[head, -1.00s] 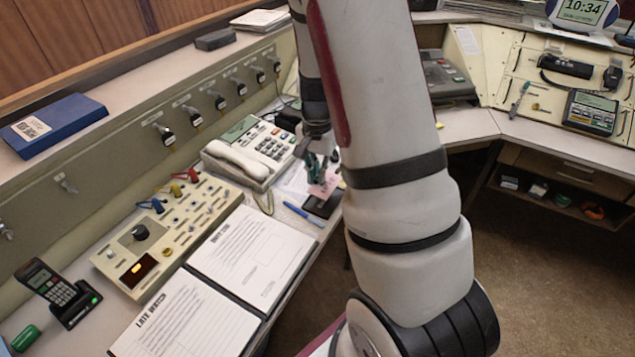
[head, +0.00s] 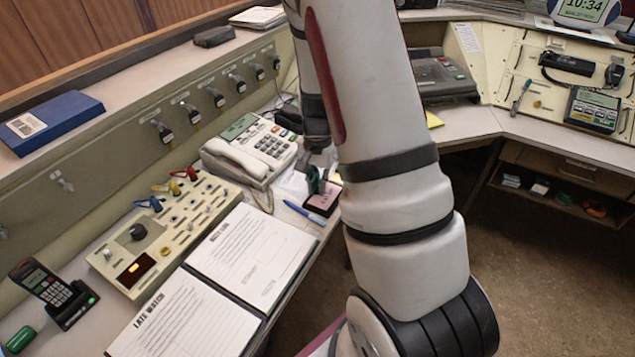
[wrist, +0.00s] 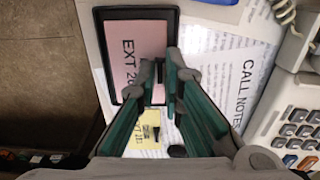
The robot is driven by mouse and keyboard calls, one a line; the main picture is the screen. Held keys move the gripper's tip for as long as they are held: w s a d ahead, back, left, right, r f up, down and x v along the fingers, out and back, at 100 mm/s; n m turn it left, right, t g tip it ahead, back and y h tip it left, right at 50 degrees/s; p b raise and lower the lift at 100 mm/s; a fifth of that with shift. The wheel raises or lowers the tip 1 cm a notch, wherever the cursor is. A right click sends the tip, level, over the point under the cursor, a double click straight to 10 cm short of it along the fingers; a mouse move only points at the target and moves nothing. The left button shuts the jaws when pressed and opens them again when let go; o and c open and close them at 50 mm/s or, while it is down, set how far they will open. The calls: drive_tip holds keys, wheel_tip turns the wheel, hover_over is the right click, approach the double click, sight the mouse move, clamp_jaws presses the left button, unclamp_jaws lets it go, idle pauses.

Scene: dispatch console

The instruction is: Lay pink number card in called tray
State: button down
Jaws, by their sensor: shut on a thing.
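The pink number card (wrist: 137,52), marked "EXT 26" with the rest hidden, lies flat within the rim of a small black tray (wrist: 107,78) in the wrist view. The card (head: 322,200) and tray (head: 313,210) also show in the head view at the desk edge, beyond the blue pen. My gripper (wrist: 161,76) points down at the card's edge, its green-padded fingers close together and shut on the card. It also shows in the head view (head: 317,187), partly blurred. The fingers hide part of the card and the tray's near side. No tray label is readable.
A yellow card (wrist: 148,132) lies on paper between the fingers in the wrist view. A "CALL NOTES" sheet (wrist: 232,75) and a desk phone (head: 250,150) are beside the tray. A blue pen (head: 297,212) and open binder (head: 252,255) lie nearer. The desk edge is close.

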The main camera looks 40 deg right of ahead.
drive_tip(key=c, duration=1.7)
unclamp_jaws()
